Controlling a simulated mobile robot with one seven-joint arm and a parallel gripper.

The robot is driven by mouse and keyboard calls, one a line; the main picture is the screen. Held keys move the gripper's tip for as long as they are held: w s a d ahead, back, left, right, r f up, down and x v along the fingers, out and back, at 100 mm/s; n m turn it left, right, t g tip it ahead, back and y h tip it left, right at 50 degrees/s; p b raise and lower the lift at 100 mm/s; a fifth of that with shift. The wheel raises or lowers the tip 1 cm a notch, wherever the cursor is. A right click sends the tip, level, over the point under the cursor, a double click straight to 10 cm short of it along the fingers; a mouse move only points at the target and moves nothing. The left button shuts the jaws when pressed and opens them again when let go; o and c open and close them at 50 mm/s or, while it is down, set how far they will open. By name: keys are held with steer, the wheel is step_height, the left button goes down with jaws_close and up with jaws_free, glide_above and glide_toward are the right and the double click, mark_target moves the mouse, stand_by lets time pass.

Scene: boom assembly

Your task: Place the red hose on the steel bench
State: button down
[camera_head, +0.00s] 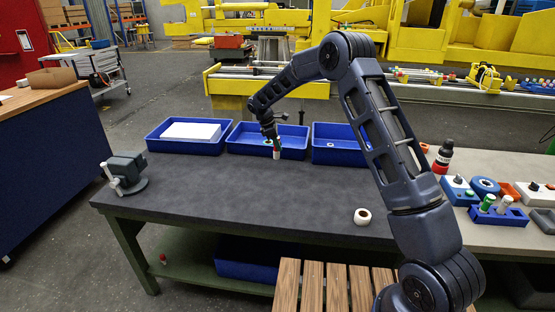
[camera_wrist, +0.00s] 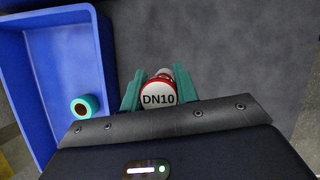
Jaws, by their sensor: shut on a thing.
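The red hose (camera_wrist: 162,75) is a short red and white piece with a round white end marked "DN10". It sits between the teal fingers of my gripper (camera_wrist: 158,88), which is shut on it. In the head view, the hose (camera_head: 276,154) hangs upright below my gripper (camera_head: 276,146), just in front of the middle blue tray. Its lower end is close to the dark grey top of the green-legged bench (camera_head: 225,190); I cannot tell whether it touches. I take this bench for the steel bench.
Three blue trays line the bench's back edge; the middle one (camera_wrist: 46,130) holds a teal-rimmed roll (camera_wrist: 84,106). A vise (camera_head: 125,172) stands at the left and a white roll (camera_head: 362,217) at the front right. A bottle (camera_head: 443,157) and fixtures crowd the right. The bench's middle is clear.

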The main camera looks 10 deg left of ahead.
mark_target(278, 158)
steer(key=shift+f, duration=3.8)
steer(key=shift+f, duration=0.15)
steer(key=c, duration=1.1)
jaws_free()
steer(key=shift+o, duration=0.2)
